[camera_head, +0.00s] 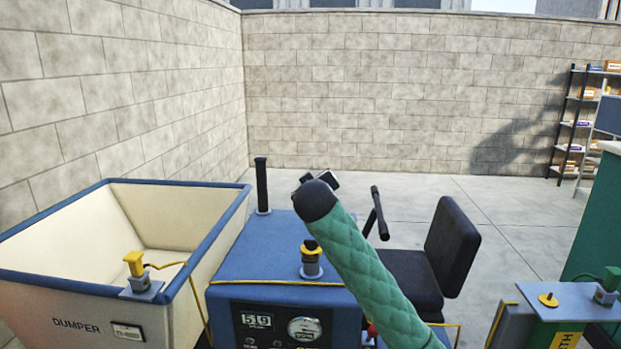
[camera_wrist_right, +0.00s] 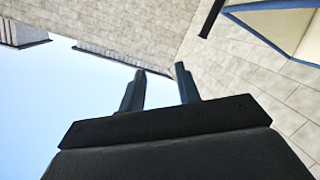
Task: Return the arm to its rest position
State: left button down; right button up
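My right arm, in a green quilted sleeve (camera_head: 368,265), reaches up from the bottom centre of the head view. Its dark wrist end is raised in front of the blue machine. My right gripper (camera_wrist_right: 161,78) shows in the right wrist view with its two dark fingers apart and nothing between them. It points up towards the wall and sky. In the head view the gripper is mostly hidden behind the dark end of the arm. My left gripper is not in view.
A blue dumper body (camera_head: 270,265) with a yellow-topped filler (camera_head: 311,256) stands under my arm. Left is its cream skip (camera_head: 60,235); behind is a black seat (camera_head: 452,245). A grey ledge (camera_head: 520,318) with a yellow cap (camera_head: 548,300) is at right. Air above is clear.

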jog(key=s+d+f+m+g+y, duration=0.1)
jog(key=s+d+f+g, duration=0.25)
jog(key=s+f, duration=0.8)
jog(key=s+d+f+m+g, duration=0.25)
jog(key=s+d+f, duration=0.35)
jog(key=f, duration=1.1)
jog(key=s+d+f+g+y, duration=0.1)
jog(key=s+d+f+g, duration=0.2)
jog(key=s+f, duration=1)
jog(key=s+d+f+g, duration=0.1)
jog(key=s+f+g, duration=0.1)
jog(key=s+f, duration=0.8)
jog(key=s+d+f+m+g, duration=0.1)
jog(key=s+f+g, duration=0.2)
jog(key=s+f, duration=0.8)
jog(key=s, duration=0.5)
jog(key=shift+f+h, duration=0.15)
jog(key=shift+h, duration=0.25)
jog(key=shift+s, duration=0.1)
